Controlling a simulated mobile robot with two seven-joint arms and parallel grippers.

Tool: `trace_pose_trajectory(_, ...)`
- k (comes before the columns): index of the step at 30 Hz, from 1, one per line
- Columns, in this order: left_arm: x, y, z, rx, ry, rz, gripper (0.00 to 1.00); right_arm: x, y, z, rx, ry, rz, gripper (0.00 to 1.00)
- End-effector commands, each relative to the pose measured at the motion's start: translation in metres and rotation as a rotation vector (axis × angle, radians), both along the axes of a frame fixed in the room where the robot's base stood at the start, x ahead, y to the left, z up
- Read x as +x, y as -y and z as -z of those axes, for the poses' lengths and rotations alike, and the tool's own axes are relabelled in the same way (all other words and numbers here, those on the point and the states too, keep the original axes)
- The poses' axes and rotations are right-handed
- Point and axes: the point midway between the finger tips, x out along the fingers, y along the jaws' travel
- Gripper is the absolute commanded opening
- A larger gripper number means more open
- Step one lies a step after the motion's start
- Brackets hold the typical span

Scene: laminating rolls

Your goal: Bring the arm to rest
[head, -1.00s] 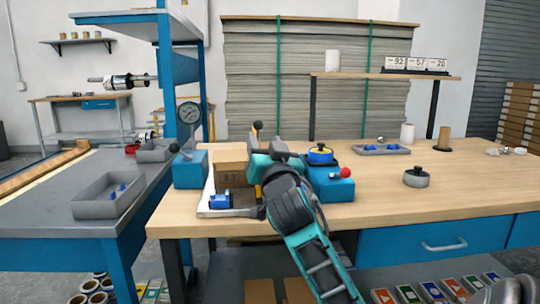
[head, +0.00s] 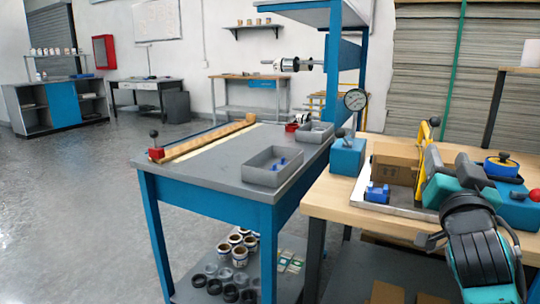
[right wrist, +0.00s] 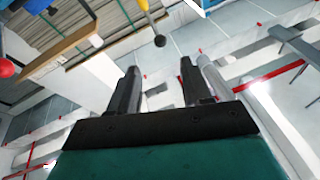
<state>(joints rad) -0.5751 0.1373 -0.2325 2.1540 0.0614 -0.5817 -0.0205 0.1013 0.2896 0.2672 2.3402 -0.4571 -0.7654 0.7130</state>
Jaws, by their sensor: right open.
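My right arm comes in at the lower right of the head view, and its right gripper (head: 452,162) is over the near part of the wooden bench (head: 335,208). In the right wrist view the two dark fingers of the right gripper (right wrist: 160,78) stand apart, with nothing between them. My left gripper is not in view. My right arm and gripper hide part of the equipment on the bench.
A cardboard box (head: 394,165) and a blue block with a gauge (head: 348,154) stand left of the right gripper. A yellow lever (head: 423,138) rises close beside it. A grey bench (head: 220,165) with a grey tray (head: 272,168) stands left. Open floor (head: 70,220) lies further left.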

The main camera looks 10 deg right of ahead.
Motion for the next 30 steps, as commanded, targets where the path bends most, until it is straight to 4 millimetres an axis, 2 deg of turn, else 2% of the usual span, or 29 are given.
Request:
trace_pose_trajectory(2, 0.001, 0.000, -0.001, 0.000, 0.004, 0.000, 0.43, 0.003, -0.004, 0.009, -0.003, -0.025, -0.014, 0.48)
trace_pose_trajectory(5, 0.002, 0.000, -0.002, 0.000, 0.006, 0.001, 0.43, 0.013, -0.021, 0.040, -0.014, -0.113, -0.066, 0.48)
trace_pose_trajectory(8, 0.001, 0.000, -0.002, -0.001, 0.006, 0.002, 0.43, 0.022, -0.052, 0.095, -0.034, -0.259, -0.160, 0.48)
trace_pose_trajectory(9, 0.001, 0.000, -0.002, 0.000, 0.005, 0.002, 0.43, 0.023, -0.068, 0.121, -0.042, -0.324, -0.207, 0.48)
trace_pose_trajectory(13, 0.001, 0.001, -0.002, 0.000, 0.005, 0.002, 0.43, 0.013, -0.123, 0.206, -0.062, -0.524, -0.371, 0.48)
trace_pose_trajectory(15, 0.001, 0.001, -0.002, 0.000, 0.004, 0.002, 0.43, -0.002, -0.154, 0.248, -0.063, -0.621, -0.461, 0.48)
trace_pose_trajectory(17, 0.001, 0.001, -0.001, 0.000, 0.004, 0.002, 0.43, -0.020, -0.181, 0.282, -0.062, -0.695, -0.540, 0.48)
trace_pose_trajectory(18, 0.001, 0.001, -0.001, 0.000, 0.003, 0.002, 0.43, -0.033, -0.199, 0.303, -0.059, -0.744, -0.592, 0.48)
trace_pose_trajectory(21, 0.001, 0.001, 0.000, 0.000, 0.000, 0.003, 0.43, -0.074, -0.244, 0.350, -0.040, -0.849, -0.726, 0.48)
trace_pose_trajectory(23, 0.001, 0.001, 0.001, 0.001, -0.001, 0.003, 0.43, -0.103, -0.272, 0.374, -0.023, -0.906, -0.805, 0.48)
trace_pose_trajectory(24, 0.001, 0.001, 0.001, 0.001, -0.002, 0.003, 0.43, -0.123, -0.290, 0.388, -0.010, -0.940, -0.859, 0.48)
trace_pose_trajectory(25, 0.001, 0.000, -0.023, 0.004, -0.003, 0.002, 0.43, -0.117, -0.284, 0.361, -0.022, -0.928, -0.842, 0.48)
trace_pose_trajectory(26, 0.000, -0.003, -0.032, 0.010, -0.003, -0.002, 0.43, -0.115, -0.280, 0.349, -0.028, -0.925, -0.831, 0.48)
trace_pose_trajectory(30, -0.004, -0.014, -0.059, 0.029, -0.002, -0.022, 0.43, -0.118, -0.270, 0.320, -0.034, -0.932, -0.807, 0.48)
